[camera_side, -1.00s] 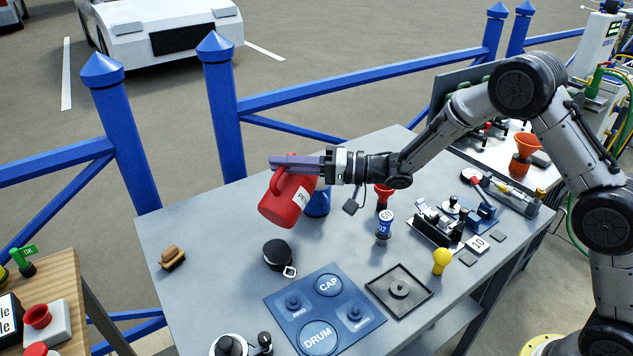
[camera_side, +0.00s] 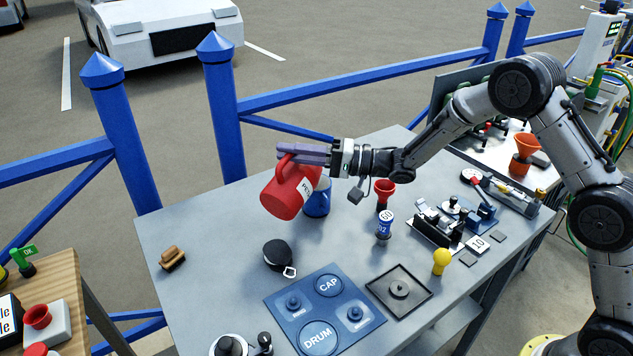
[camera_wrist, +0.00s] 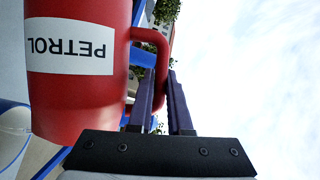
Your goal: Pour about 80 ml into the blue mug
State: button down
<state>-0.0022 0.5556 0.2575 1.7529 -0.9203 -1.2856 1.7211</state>
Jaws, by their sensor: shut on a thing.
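A red jug (camera_side: 287,190) with a white label is in the air over the left part of the grey table, tilted. In the wrist view the red jug (camera_wrist: 80,75) fills the left side, and its label reads PETROL. My gripper (camera_side: 292,152) is shut on the jug's handle; its fingers (camera_wrist: 167,100) show at the handle in the wrist view. A blue vessel (camera_side: 319,203), perhaps the mug, stands on the table behind the jug, which hides part of it. Its opening is not clear. No liquid stream shows.
The grey table (camera_side: 210,225) has free room at its left. A black round object (camera_side: 278,254), a brown brush (camera_side: 172,258), a blue panel (camera_side: 325,310), a blue can (camera_side: 384,227) and a red funnel (camera_side: 384,192) stand around. A blue fence (camera_side: 222,110) runs behind.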

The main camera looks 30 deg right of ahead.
aim_at(278, 169)
jog(key=shift+w+d+r+m+t, duration=0.15)
jog(key=shift+w+d+r+m, duration=0.15)
jog(key=shift+d, duration=0.2)
jog(key=shift+w+d+r+m+t, duration=0.15)
jog(key=shift+d+r+m, duration=0.05)
jog(key=shift+d+m, duration=0.25)
dwell(1.7)
jog(key=a+f+n, duration=0.1)
jog(key=s+a+f+n+g, duration=0.1)
jog(key=a, duration=0.1)
jog(key=s+a+n, duration=0.1)
jog(key=n, duration=0.1)
jog(key=shift+s+a+f+h, duration=0.1)
jog(key=shift+a+f+h, duration=0.2)
jog(key=shift+a+f, duration=0.1)
jog(key=shift+s+a+f+n+g+h, duration=0.15)
jog(key=shift+s+a+n+g+h, duration=0.2)
jog(key=shift+a+n, duration=0.3)
jog(key=shift+d, duration=0.1)
dwell(0.6)
dwell(0.3)
